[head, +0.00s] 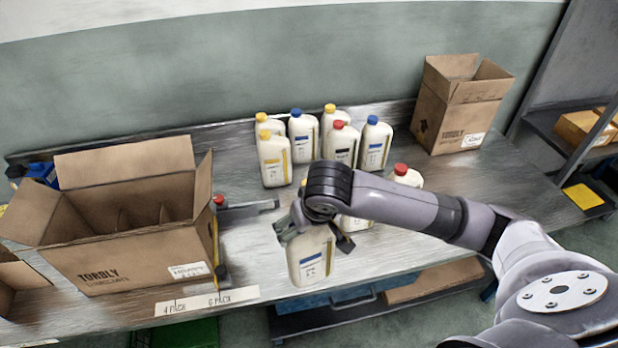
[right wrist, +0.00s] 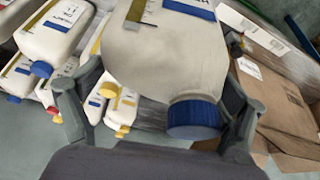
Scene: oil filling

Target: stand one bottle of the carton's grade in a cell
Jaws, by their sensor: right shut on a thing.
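My right gripper (head: 312,230) is shut on a white bottle with a blue label (head: 310,260), held by its upper part in front of the bottle group. In the right wrist view the gripper (right wrist: 160,112) has this bottle (right wrist: 165,60) between its fingers, its blue cap (right wrist: 195,118) showing. The open carton with cells (head: 130,250) stands at the left; dividers (head: 140,215) show inside. Its white label (head: 188,271) is too small to read. Several bottles with yellow, blue and red caps (head: 275,160) stand on the table behind the gripper. My left gripper is not in view.
A second open carton (head: 460,105) stands at the back right. A grey bar fixture (head: 248,211) lies beside the carton with cells. A strip marked 4 pack and 6 pack (head: 207,300) runs along the table's front edge. The right part of the table (head: 500,190) is clear.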

